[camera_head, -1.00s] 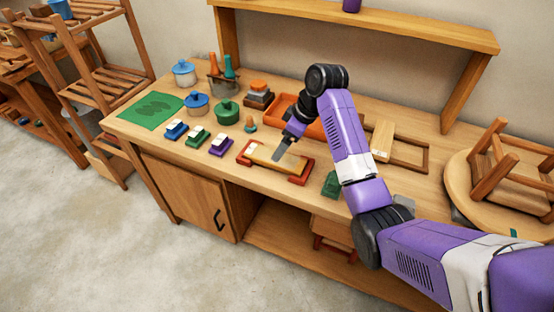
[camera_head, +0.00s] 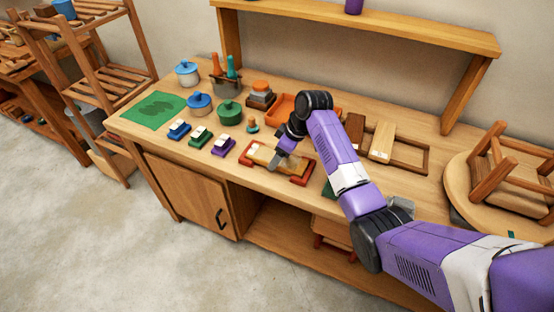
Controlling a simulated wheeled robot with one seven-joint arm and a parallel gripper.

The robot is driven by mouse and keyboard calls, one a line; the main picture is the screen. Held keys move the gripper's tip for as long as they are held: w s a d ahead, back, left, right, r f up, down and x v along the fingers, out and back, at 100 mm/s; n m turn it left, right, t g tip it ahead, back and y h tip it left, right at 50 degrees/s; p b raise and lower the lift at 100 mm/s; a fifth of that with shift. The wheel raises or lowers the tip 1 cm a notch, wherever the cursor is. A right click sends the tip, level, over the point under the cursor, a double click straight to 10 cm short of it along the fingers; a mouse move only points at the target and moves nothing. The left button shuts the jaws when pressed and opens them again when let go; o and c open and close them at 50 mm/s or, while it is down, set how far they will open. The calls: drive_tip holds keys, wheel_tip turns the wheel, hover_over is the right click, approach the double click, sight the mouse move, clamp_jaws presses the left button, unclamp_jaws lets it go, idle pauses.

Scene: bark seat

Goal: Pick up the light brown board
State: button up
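A light brown board (camera_head: 382,142) lies in the left part of a brown wooden frame on the bench, right of my arm. A darker brown board (camera_head: 355,129) is beside it on the left, partly hidden by my arm. Another tan piece (camera_head: 262,154) with a mottled top rests between red end holders (camera_head: 300,177) near the front edge. My gripper (camera_head: 274,163) points down at the right part of this tan piece, left of the light brown board and apart from it. I cannot tell whether the fingers touch the tan piece or are open.
An orange tray (camera_head: 281,107) is behind my gripper. Blue, green and purple blocks and lidded pots (camera_head: 229,112) stand to the left, with a green mat (camera_head: 153,108). An upturned wooden stool (camera_head: 500,175) is on a round top at the right. A shelf (camera_head: 360,28) runs above the bench.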

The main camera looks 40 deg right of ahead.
drive_tip(key=c, duration=1.1)
drive_tip(key=shift+o, duration=0.2)
